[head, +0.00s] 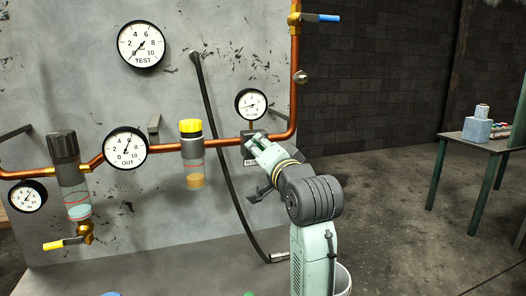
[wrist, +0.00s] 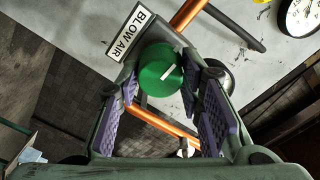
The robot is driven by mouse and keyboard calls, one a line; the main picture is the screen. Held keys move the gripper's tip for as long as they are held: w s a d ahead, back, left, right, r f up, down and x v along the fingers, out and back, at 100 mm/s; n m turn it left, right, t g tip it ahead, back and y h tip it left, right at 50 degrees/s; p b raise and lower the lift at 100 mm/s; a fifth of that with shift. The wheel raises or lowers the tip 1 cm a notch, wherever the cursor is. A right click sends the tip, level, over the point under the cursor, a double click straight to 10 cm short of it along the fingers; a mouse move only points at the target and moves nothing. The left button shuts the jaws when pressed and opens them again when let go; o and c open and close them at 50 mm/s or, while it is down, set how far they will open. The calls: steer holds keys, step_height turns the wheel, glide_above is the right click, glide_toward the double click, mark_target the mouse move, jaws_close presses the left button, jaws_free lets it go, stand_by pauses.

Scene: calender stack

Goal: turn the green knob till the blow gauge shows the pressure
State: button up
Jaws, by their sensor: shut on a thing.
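The green knob (wrist: 158,72) shows in the wrist view between the purple pads of my gripper (wrist: 166,84), below the "BLOW AIR" label (wrist: 129,34). Its white mark slants up to the right. My gripper (head: 258,141) is shut on the knob. In the head view my gripper covers the knob and part of the label on the panel. The blow gauge (head: 251,104) stands just above my gripper, white-faced with a black rim. Its needle is too small to read surely.
The test gauge (head: 141,45) reads near 0; the out gauge (head: 125,147) needle points up, slightly right. A yellow-capped filter (head: 192,152), copper pipe (head: 293,95) and black hose (head: 212,112) are close to my arm. A side table (head: 466,139) stands at the right.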

steer(key=o, duration=1.2)
steer(key=shift+c, duration=0.2)
steer(key=v, duration=1.2)
